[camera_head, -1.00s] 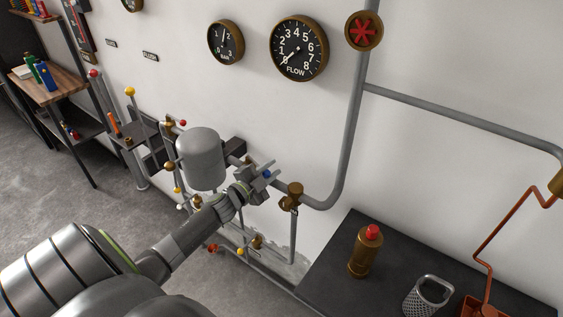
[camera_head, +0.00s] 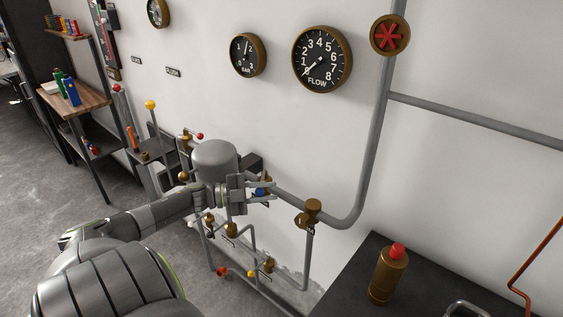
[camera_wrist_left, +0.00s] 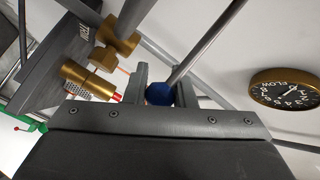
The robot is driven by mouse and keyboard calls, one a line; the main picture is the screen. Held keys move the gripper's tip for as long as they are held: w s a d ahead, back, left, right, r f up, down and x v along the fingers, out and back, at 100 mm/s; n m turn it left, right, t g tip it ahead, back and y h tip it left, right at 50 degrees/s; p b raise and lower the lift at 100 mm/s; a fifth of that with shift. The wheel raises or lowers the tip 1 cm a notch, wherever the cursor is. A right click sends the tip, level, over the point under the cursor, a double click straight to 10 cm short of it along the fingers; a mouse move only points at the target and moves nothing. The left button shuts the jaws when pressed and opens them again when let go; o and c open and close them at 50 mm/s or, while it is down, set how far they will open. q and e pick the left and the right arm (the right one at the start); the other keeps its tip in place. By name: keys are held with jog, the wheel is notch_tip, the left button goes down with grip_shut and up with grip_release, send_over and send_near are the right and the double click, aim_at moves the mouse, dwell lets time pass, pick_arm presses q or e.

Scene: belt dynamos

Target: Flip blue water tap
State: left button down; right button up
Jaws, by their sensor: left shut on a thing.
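The blue water tap (camera_head: 261,191) is a small blue knob by the pipework, right of the grey tank. My left gripper (camera_head: 266,190) reaches it from the left, with its two fingers on either side of the knob. In the left wrist view the blue knob (camera_wrist_left: 159,93) sits between the two fingertips (camera_wrist_left: 160,90), at the end of a grey rod. The gripper is shut on the knob. My right gripper is not in view.
Pipes with a brass valve (camera_head: 309,213) run to the right. A dark table (camera_head: 345,277) holds a brass bottle (camera_head: 388,276). Gauges and a red-star valve (camera_head: 390,36) are on the wall.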

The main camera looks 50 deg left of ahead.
pick_arm(q)
jog(key=shift+s+a+f, duration=0.2)
jog(key=shift+s+a, duration=0.15)
jog(key=shift+a, duration=0.05)
jog(key=shift+s+a+f+b, duration=0.15)
jog(key=shift+s+a, duration=0.2)
jog(key=shift+a, duration=0.2)
jog(key=shift+s+a+r+b, duration=0.15)
jog(key=shift+s+a, duration=0.25)
jog(key=shift+a, duration=0.2)
jog(key=shift+s+a+f+b, duration=0.15)
jog(key=shift+s+a, duration=0.2)
jog(key=shift+a, duration=0.2)
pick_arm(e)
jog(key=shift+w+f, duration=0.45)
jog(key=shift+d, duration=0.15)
pick_arm(q)
jog(key=shift+s, duration=0.1)
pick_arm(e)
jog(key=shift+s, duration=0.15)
